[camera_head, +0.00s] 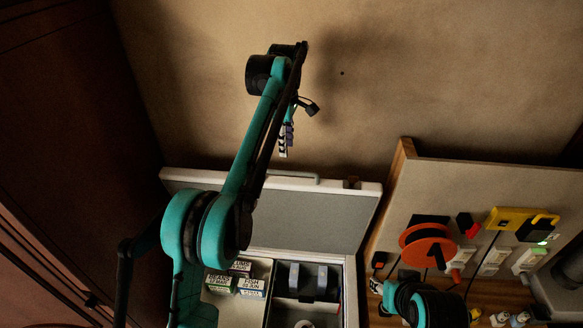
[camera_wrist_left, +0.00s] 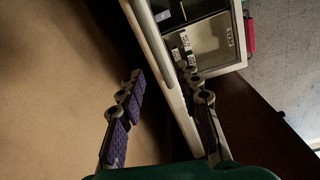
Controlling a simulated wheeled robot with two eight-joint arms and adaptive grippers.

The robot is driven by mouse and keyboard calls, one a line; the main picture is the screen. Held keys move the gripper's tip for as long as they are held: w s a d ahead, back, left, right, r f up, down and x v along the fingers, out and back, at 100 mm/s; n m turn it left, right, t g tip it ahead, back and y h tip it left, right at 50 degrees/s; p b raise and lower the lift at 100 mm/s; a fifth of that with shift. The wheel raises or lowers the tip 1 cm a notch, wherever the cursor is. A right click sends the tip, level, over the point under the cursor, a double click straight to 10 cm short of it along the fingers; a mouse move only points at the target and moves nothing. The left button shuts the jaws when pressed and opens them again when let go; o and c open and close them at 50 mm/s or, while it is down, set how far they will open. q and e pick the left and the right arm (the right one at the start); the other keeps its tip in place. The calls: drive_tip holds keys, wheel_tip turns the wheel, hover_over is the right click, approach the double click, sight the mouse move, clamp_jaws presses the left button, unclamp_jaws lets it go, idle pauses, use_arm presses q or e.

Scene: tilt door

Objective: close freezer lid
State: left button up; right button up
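The white freezer (camera_head: 351,290) stands low in the middle of the head view. Its lid (camera_head: 325,215) is raised, with its grey inner panel showing and a handle (camera_head: 290,174) along its top edge. My left gripper (camera_head: 285,150) is above the lid's top edge, fingers pointing down. My right gripper is out of view.
Inside the freezer are labelled boxes (camera_head: 251,286) and dark compartments. To the right, a panel holds an orange cable reel (camera_head: 427,246) and a yellow tool (camera_head: 508,218). A bare beige wall (camera_head: 430,80) is behind, and a dark cabinet (camera_head: 70,110) stands left.

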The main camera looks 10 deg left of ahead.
use_arm(q)
drive_tip(key=w+f+n, duration=0.1)
drive_tip(key=d+f+n, duration=0.1)
drive_tip(key=f, duration=0.1)
drive_tip(key=shift+w+d+g, duration=0.2)
drive_tip(key=shift+w+g, duration=0.2)
drive_tip(key=shift+s+f, duration=0.2)
drive_tip(key=shift+f, duration=3.6)
clamp_jaws()
